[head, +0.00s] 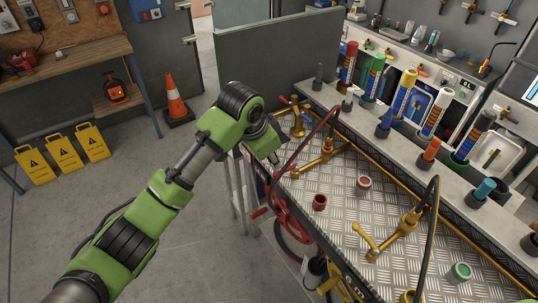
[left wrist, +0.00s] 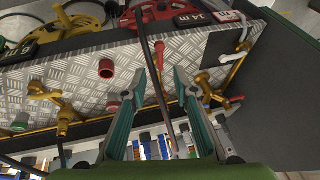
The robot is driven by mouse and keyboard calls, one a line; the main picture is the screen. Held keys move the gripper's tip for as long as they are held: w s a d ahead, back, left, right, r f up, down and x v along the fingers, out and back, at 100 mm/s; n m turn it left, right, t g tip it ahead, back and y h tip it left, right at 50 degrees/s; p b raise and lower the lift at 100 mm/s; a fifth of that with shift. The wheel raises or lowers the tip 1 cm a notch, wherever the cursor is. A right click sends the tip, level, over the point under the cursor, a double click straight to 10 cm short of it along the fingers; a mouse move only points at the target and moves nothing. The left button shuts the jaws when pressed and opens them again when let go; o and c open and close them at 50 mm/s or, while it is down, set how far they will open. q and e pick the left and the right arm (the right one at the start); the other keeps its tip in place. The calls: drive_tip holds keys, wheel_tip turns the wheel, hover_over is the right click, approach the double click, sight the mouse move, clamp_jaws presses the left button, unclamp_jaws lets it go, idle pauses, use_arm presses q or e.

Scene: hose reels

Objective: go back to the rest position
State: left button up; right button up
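My left arm reaches in from the left in the head view, and its gripper (head: 272,150) is at the left edge of the metal workbench (head: 335,195), mostly hidden by the wrist. In the left wrist view the left gripper (left wrist: 160,75) has its two fingers spread apart. A dark hose (left wrist: 154,60) runs through the gap between them in the picture; I cannot tell whether it touches either finger. A red hose reel (head: 285,215) hangs on the bench's front side. My right gripper is not in view.
Brass taps (head: 405,222) and a red cup (head: 319,202) stand on the bench. Coloured tubes (head: 402,92) line the shelf behind. A green-grey panel (head: 265,60) rises beyond the gripper. A traffic cone (head: 175,97) and yellow signs (head: 63,152) stand left. The floor between is clear.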

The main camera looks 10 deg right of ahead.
use_arm(q)
drive_tip(key=shift+s+a+r, duration=0.2)
drive_tip(key=shift+r, duration=0.25)
